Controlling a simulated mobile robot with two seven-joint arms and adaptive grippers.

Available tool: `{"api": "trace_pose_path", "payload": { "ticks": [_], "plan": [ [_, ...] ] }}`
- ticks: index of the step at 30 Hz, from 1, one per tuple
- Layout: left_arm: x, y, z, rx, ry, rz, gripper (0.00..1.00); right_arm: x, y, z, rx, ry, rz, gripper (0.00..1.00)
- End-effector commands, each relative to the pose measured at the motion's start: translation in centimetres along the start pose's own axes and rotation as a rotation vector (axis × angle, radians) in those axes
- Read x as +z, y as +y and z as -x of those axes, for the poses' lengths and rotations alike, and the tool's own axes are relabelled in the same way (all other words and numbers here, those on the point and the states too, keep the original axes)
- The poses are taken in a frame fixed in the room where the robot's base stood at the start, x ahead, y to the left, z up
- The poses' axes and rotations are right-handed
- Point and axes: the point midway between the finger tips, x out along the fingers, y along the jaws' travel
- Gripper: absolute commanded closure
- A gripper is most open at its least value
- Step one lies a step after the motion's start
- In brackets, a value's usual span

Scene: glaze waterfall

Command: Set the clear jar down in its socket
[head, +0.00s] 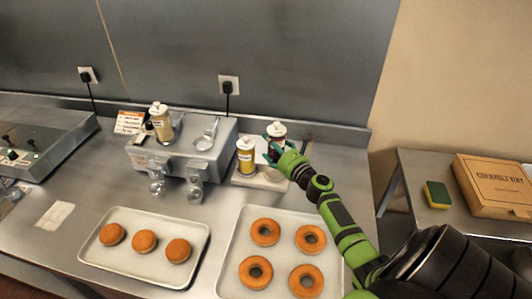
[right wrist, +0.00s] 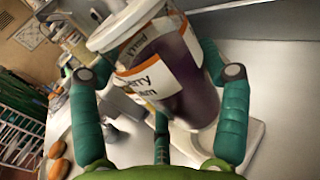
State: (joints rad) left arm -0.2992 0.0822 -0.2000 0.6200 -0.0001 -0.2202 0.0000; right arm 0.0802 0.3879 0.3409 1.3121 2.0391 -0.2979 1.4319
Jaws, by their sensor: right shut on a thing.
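My right gripper (head: 277,152) is shut on a see-through jar (head: 277,131) with a white lid, dark purple contents and a label reading "...erry ...am". The jar fills the middle of the right wrist view (right wrist: 185,65), tilted in the picture between my green fingers (right wrist: 160,105). It is by the right end of a small pale stand (head: 240,181); its base is hidden, so I cannot tell whether it touches. A paler clear jar (head: 161,126) with cream contents stands upright on the left of the grey machine (head: 140,152). An empty ring (head: 206,138) is at the machine's right.
A yellow jar (head: 245,160) stands on the pale stand, close left of my gripper. In front are a tray of buns (head: 110,262) and a tray of ring doughnuts (head: 235,240). A cardboard box (head: 495,185) and a sponge (head: 437,195) lie on the right side table.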

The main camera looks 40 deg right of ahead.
Motion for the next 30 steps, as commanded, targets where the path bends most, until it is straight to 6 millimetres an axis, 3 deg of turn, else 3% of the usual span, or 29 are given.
{"api": "trace_pose_path", "payload": {
  "ticks": [18,30],
  "plan": [
    [0.4,0.3,-4.5,0.002,0.0,0.002,1.0,-4.3,0.0,-0.1,0.001,-0.004,0.003,0.75],
    [0.4,0.3,-4.6,0.003,0.0,0.002,1.0,-4.5,0.0,0.0,0.001,-0.004,0.002,0.75]
  ]
}}
